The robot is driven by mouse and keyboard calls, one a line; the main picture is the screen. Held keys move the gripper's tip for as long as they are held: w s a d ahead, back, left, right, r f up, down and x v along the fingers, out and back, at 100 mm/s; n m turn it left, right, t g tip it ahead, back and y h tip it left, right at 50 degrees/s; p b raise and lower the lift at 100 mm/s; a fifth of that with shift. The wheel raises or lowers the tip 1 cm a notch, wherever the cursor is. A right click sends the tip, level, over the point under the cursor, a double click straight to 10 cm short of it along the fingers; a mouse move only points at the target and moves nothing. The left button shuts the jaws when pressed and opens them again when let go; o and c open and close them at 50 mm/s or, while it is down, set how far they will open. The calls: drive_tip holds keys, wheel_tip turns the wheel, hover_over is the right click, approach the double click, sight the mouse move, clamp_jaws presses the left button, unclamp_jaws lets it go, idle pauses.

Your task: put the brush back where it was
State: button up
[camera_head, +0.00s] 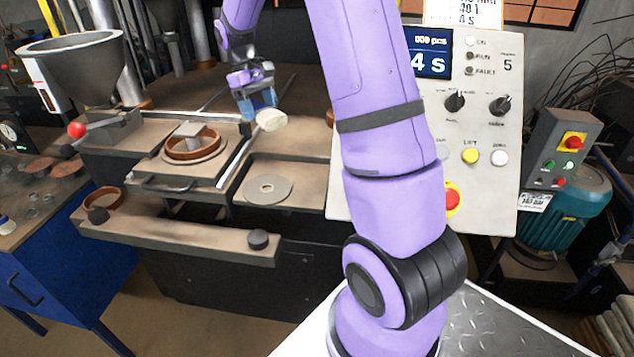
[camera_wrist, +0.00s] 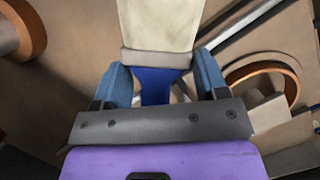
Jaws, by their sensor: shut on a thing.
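The brush has a pale bristle head that shows in the head view (camera_head: 271,120) and in the wrist view (camera_wrist: 160,25). In the wrist view its blue handle (camera_wrist: 155,84) lies between the two blue fingers of my gripper (camera_wrist: 163,85). My gripper is shut on the handle. The bristle head points away from my gripper. In the head view my gripper (camera_head: 262,101) holds the brush above the press bench, to the right of the copper-coloured ring (camera_head: 192,147) and behind the flat grey disc (camera_head: 268,188).
A grey hopper (camera_head: 72,60) and a red-knobbed lever (camera_head: 77,130) stand at the left. A control panel (camera_head: 480,140) stands at the right. A front bar with black buttons (camera_head: 180,238) crosses before the bench. A blue cabinet (camera_head: 60,270) stands at lower left.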

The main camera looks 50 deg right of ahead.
drive_tip(key=shift+g, duration=0.3)
drive_tip(key=s+f, duration=0.1)
drive_tip(key=s, duration=0.2)
drive_tip(key=s+f, duration=0.2)
drive_tip(key=s, duration=0.2)
drive_tip(key=s+f, duration=0.2)
drive_tip(key=s, duration=0.2)
drive_tip(key=shift+d+f, duration=0.2)
drive_tip(key=shift+d, duration=0.15)
drive_tip(key=shift+s+d+f, duration=0.1)
drive_tip(key=shift+s+f, duration=0.65)
drive_tip(key=shift+s, duration=0.25)
drive_tip(key=shift+s+f, duration=0.7)
drive_tip(key=shift+s, duration=0.3)
drive_tip(key=shift+f, duration=0.6)
drive_tip(key=o, duration=1.1)
